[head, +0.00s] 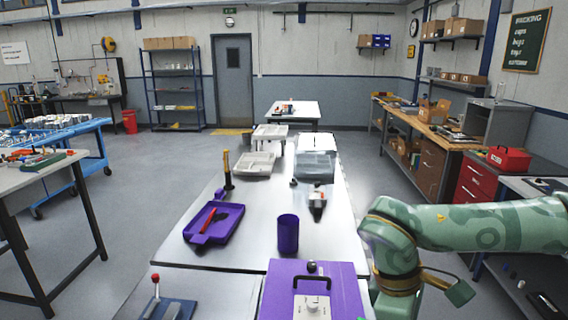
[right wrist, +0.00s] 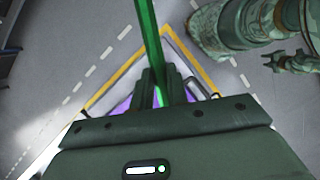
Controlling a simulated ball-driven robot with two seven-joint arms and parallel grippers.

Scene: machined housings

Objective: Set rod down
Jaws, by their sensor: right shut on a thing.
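A green rod (right wrist: 149,38) is held in my right gripper (right wrist: 165,88). In the right wrist view the rod stands out lengthwise from between the dark fingers, toward the top edge. The fingers are shut on its lower part and hide that end. In the head view my right arm comes in from the right, over the right side of the near table; the fingers and the rod cannot be made out there. My left gripper is not in view.
A purple tray (head: 231,227) with a red piece in it, a purple cup (head: 288,233) and a purple box (head: 343,286) with a black handle stand on the white tables. Bare tabletop (head: 255,205) lies between tray and cup. Yellow tape (right wrist: 195,68) marks the floor below the right wrist.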

